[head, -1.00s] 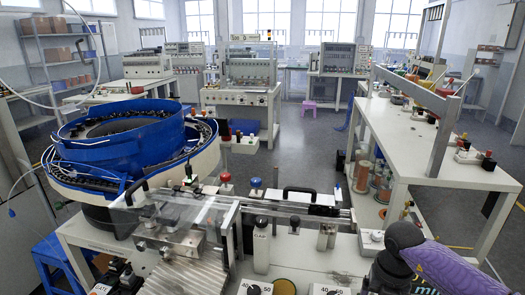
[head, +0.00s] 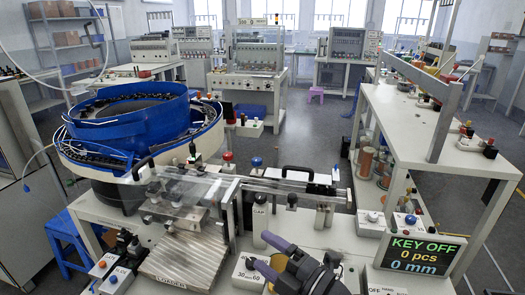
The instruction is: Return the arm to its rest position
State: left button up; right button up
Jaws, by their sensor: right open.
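My right gripper (head: 266,254) is at the bottom middle of the head view, with purple and dark fingers spread apart and nothing between them. It is over the front part of the white machine table (head: 335,240), close to a small white box with a dial (head: 247,270). My left gripper is not in view. The blue bowl feeder (head: 135,118) stands at the left, apart from my right gripper, with dark small parts around its track.
A display (head: 420,254) reading KEY OFF, 0 pcs, 0 mm stands right of my gripper. A clear cover (head: 190,185) and a black handle (head: 283,171) lie behind it. A ribbed metal plate (head: 185,262) is to its left. Grey floor (head: 310,135) is open beyond.

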jog(key=s+d+f+m+t+h, duration=0.15)
jog(key=d+m+t+h, duration=0.45)
jog(key=d+m+h, duration=0.75)
jog(key=s+f+m+g+h, duration=0.3)
jog(key=s+f+m+g, duration=0.3)
jog(key=f+m, duration=0.15)
jog(key=s+f+m+g+y, duration=0.1)
jog(key=s+f+g, duration=0.25)
jog(key=s, duration=0.35)
jog(key=s+f+m+g+y, duration=0.1)
jog(key=s+f+m+g, duration=0.1)
jog(key=s+g, duration=0.4)
jog(key=s+f+b, duration=0.2)
jog(key=s+f, duration=0.2)
jog(key=f, duration=1.5)
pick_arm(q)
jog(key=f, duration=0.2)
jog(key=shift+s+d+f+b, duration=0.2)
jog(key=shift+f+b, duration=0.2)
pick_arm(e)
jog(key=s+d+f+n+g, duration=0.1)
jog(key=s+d+f, duration=0.2)
jog(key=s+f, duration=0.9)
jog(key=shift+s+d+f+g, duration=0.2)
jog(key=shift+s+f+g, duration=0.15)
jog(key=shift+s, duration=0.75)
